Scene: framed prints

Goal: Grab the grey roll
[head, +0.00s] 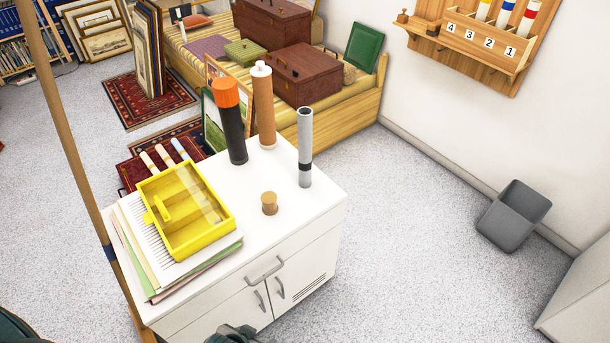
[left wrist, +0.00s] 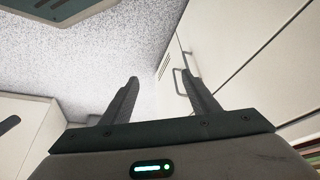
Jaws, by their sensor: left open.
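The grey roll (head: 305,140) is a tall grey tube with a dark band low down. It stands upright at the right of the white cabinet's top (head: 325,203), with nothing holding it. My left gripper (left wrist: 160,84) is open and empty in the left wrist view, in front of the cabinet's doors and below its top. A door handle (left wrist: 181,82) shows behind its right finger. The roll is not in the left wrist view. A dark piece of my own body shows at the bottom edge of the head view. My right gripper cannot be made out.
A black tube with an orange cap (head: 231,122), a brown tube (head: 264,108) and a small cork-coloured piece (head: 269,203) stand near the roll. A yellow box (head: 205,240) lies on papers at the left. A wooden pole (head: 75,150) rises at left.

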